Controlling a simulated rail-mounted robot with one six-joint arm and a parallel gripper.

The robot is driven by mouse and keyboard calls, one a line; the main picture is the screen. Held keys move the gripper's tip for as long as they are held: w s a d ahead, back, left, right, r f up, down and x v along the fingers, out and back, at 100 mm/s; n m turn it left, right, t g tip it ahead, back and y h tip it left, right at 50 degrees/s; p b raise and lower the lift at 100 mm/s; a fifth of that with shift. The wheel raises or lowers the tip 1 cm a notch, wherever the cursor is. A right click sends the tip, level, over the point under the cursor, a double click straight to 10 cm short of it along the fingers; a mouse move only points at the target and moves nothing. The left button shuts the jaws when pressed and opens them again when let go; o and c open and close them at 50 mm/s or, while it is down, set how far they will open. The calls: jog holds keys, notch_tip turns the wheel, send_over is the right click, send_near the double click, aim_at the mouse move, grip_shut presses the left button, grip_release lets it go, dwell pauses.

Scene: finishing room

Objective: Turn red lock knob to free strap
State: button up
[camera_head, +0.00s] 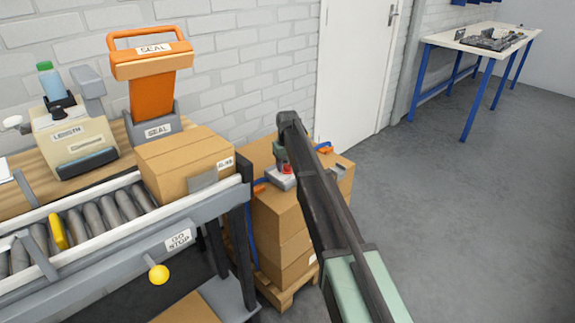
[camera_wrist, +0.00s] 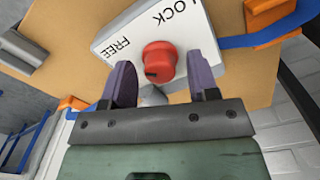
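The red lock knob (camera_wrist: 158,58) sits on a pale plate (camera_wrist: 128,30) marked LOCK and FREE. A dark mark shows low on the knob's face in the wrist view. My gripper (camera_wrist: 160,66) is open, with one purple finger on each side of the knob and a visible gap on both sides. I cannot tell how deep the fingertips reach. In the head view the knob (camera_head: 287,170) is small on top of the stacked cartons (camera_head: 275,215), under my gripper (camera_head: 280,160). The blue strap (camera_wrist: 262,38) runs from the lock area past an orange corner piece (camera_wrist: 268,8).
A roller conveyor (camera_head: 110,212) with a carton (camera_head: 185,160) stands left of the stack, beside an orange sealer (camera_head: 152,90). A metal bracket (camera_wrist: 20,48) is on the carton top. The floor (camera_head: 450,200) to the right is clear, up to a blue-legged table (camera_head: 465,42).

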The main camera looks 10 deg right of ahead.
aim_at(288, 166)
notch_tip(288, 166, up, 11)
jog(key=p, duration=1)
jog(key=shift+p, duration=0.4)
jog(key=shift+f, duration=0.1)
jog(key=s+m, duration=0.2)
jog(key=s, duration=3.7)
notch_tip(288, 166, up, 14)
jog(key=p, duration=1.4)
jog(key=shift+s+r, duration=0.15)
jog(key=shift+r, duration=0.1)
